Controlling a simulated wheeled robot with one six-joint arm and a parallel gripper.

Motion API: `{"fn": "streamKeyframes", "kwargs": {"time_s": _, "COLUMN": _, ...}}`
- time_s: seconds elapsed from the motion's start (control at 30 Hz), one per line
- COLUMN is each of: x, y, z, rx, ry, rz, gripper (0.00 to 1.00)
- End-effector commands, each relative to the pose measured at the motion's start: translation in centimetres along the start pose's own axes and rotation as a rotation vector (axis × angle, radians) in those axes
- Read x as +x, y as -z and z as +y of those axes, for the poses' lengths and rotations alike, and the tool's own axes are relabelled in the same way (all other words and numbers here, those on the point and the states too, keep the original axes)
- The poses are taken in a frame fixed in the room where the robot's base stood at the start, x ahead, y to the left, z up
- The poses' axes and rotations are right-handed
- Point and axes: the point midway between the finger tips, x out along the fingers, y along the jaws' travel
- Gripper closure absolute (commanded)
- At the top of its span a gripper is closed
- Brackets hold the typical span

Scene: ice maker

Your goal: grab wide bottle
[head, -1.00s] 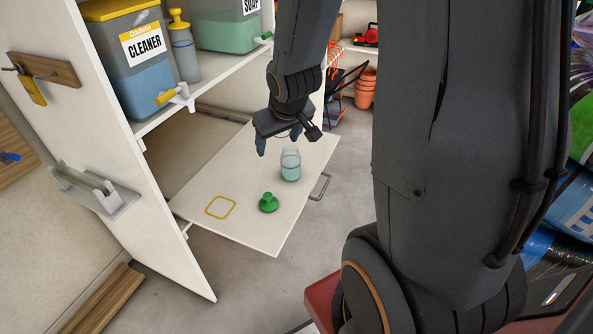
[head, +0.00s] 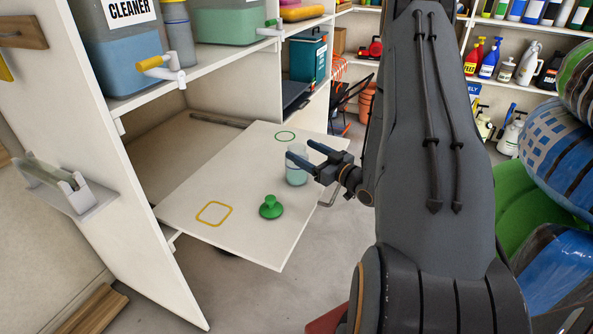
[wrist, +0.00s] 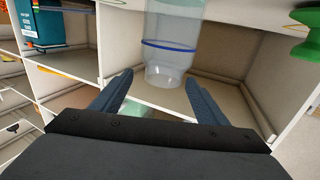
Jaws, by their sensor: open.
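The wide bottle (head: 296,175) is clear with pale teal liquid in its lower part. It stands upright on the white pull-out board. My gripper (head: 309,154) is open at the bottle's upper part in the head view, coming from the right, and its fingers partly cover the bottle. In the wrist view the bottle (wrist: 172,40) shows ahead, lined up with the gap between the open fingers (wrist: 160,92). No contact can be made out.
A green knobbed stopper (head: 270,207) stands on the board (head: 243,165) near the bottle. The board bears a yellow square outline (head: 214,213) and a green ring (head: 285,136). A cleaner tank (head: 120,50) with a tap sits on the shelf above. A metal handle (head: 330,192) juts from the board's right edge.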

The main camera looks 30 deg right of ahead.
Motion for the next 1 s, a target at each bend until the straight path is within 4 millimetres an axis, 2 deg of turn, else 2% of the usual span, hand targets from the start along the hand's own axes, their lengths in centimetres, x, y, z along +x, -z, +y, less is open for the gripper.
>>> {"fn": "streamKeyframes", "kwargs": {"time_s": 0.1, "x": 1.4, "y": 0.1, "z": -0.2, "rx": -0.002, "ry": 0.003, "rz": 0.0, "gripper": 0.32}}
{"fn": "streamKeyframes", "kwargs": {"time_s": 0.33, "x": 3.1, "y": 0.0, "z": -0.3, "rx": 0.0, "ry": 0.002, "rz": -0.002, "gripper": 0.32}}
{"fn": "streamKeyframes", "kwargs": {"time_s": 0.6, "x": 6.8, "y": -0.1, "z": -0.5, "rx": -0.001, "ry": 0.001, "rz": -0.002, "gripper": 0.32}}
{"fn": "streamKeyframes", "kwargs": {"time_s": 0.83, "x": 7.1, "y": -0.2, "z": -0.5, "rx": 0.0, "ry": 0.0, "rz": -0.002, "gripper": 0.32}}
{"fn": "streamKeyframes", "kwargs": {"time_s": 0.87, "x": 7.1, "y": -0.2, "z": -0.5, "rx": 0.0, "ry": 0.0, "rz": -0.002, "gripper": 0.34}}
{"fn": "streamKeyframes", "kwargs": {"time_s": 1.0, "x": 7.1, "y": -0.2, "z": -0.5, "rx": 0.0, "ry": 0.0, "rz": -0.002, "gripper": 0.57}}
